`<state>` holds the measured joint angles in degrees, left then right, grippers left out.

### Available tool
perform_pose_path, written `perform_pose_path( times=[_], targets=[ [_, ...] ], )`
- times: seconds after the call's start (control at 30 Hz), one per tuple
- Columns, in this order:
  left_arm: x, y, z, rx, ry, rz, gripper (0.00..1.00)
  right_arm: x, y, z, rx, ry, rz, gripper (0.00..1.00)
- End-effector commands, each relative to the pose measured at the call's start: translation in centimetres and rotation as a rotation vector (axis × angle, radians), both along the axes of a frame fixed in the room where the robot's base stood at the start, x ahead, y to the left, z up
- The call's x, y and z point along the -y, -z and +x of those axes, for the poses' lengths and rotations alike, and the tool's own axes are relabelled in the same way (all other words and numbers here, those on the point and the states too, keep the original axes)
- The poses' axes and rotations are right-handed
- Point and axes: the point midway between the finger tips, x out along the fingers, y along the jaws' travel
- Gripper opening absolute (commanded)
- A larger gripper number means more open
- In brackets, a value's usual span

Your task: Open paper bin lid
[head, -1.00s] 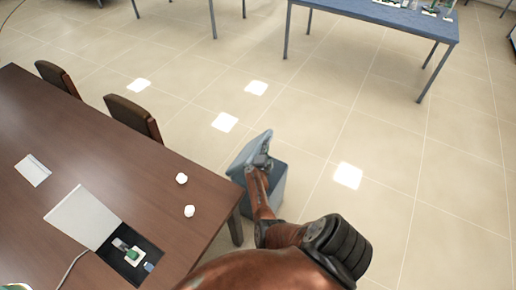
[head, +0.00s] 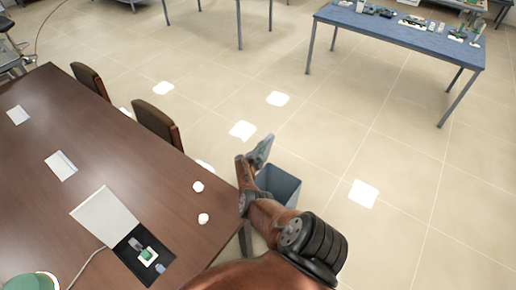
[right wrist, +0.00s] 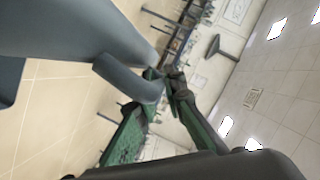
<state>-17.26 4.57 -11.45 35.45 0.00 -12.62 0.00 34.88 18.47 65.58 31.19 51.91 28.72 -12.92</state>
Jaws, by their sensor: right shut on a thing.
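The paper bin (head: 280,186) is a grey-blue bin on the floor at the right end of the brown table. Its lid (head: 261,150) is swung up, tilted steeply, and the bin's top is uncovered. My right gripper (head: 249,163) is at the lid's edge, partly hidden by my arm in the head view. In the right wrist view my right gripper (right wrist: 170,84) is shut on the lid (right wrist: 75,30), which fills the upper left. My left gripper is not in view.
The brown table (head: 110,150) carries two crumpled white papers (head: 198,186) and an open case (head: 146,256). Two chairs (head: 158,122) stand along its far side. A blue table (head: 400,32) stands at the back right. The floor right of the bin is clear.

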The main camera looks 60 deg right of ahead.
Motion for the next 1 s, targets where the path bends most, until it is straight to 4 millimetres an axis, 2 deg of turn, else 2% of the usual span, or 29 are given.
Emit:
perform_pose_path(
  times=[0.43, 0.47, 0.57, 1.0],
  targets=[
    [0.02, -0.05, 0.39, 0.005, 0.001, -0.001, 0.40, 0.26, -0.14, -0.04, 0.002, 0.005, -0.002, 0.00],
    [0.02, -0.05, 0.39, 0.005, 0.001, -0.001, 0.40, 0.26, -0.14, -0.04, 0.002, 0.005, -0.002, 0.10],
    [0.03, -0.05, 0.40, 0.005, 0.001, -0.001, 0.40, 0.26, -0.15, -0.02, 0.002, 0.004, -0.001, 0.17],
    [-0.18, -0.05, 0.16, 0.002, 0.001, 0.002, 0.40, -0.33, -0.21, 0.30, 0.008, 0.001, 0.002, 0.17]
  ],
)
